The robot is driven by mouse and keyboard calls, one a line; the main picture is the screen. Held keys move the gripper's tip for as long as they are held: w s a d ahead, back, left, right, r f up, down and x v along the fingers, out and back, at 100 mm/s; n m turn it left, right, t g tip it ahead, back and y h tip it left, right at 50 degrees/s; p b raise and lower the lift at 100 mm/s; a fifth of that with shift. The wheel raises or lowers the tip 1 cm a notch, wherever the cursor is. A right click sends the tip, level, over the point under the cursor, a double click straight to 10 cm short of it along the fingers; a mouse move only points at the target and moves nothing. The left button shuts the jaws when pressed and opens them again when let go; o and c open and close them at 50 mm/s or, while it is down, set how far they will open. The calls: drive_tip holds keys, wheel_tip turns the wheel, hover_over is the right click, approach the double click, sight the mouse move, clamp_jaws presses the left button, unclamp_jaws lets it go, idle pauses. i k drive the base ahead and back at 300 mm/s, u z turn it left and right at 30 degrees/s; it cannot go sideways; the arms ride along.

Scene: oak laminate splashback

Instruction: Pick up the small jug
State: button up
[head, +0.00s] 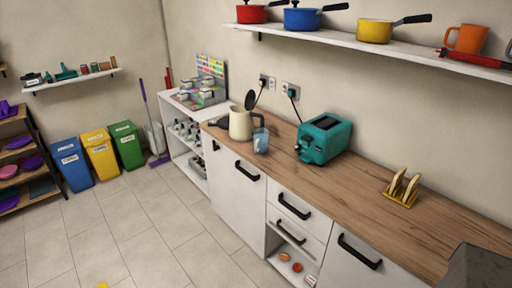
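A small blue, see-through jug (261,140) stands upright on the wooden worktop (335,188), near its front edge. It looks like the small jug, though it is too small in the picture to make out a spout. Right behind it and to its left is a cream kettle (239,124) with its dark lid raised and a dark handle towards the jug. The two overlap in the view; I cannot tell whether they touch. My gripper is not in view. A dark grey block at the lower right corner may be part of my arm.
A teal toaster (325,139) stands to the jug's right, and a toast rack (402,188) farther right. The worktop between them is clear. Black plugs sit in wall sockets (290,91) behind. A shelf (370,43) with pans hangs above. The tiled floor (165,230) in front is mostly free.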

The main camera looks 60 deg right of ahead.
sight(259, 144)
drive_tip(key=z, duration=0.1)
drive_tip(key=i, duration=0.9)
drive_tip(key=u, duration=0.05)
